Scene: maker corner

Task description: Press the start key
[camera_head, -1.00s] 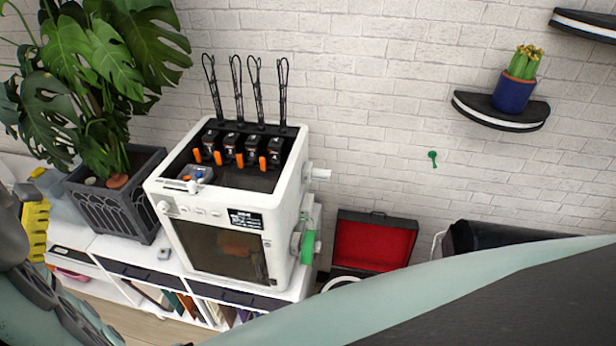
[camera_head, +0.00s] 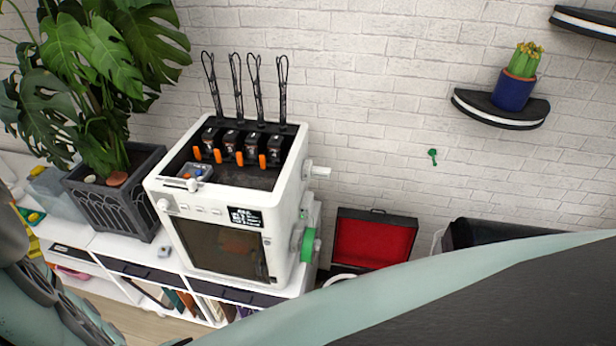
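A white 3D printer (camera_head: 285,210) stands on the white cabinet, left of the middle. A few small pale keys (camera_head: 201,210) sit in a row on its upper front edge. Their labels are too small to read, so I cannot tell which is the start key. A small lit display (camera_head: 245,218) is to their right, and a round knob (camera_head: 164,205) is to their left. The dark front door is below them. My gripper is not in view; grey parts of my arm show at the lower left, apart from the keys in the picture.
A planter (camera_head: 117,205) with a large leafy plant stands left of the printer. A small pale device (camera_head: 165,250) lies on the cabinet (camera_head: 120,248) before it. An open red-lined case (camera_head: 372,243) is to the right. A shelf (camera_head: 500,112) holds a cactus pot (camera_head: 513,92).

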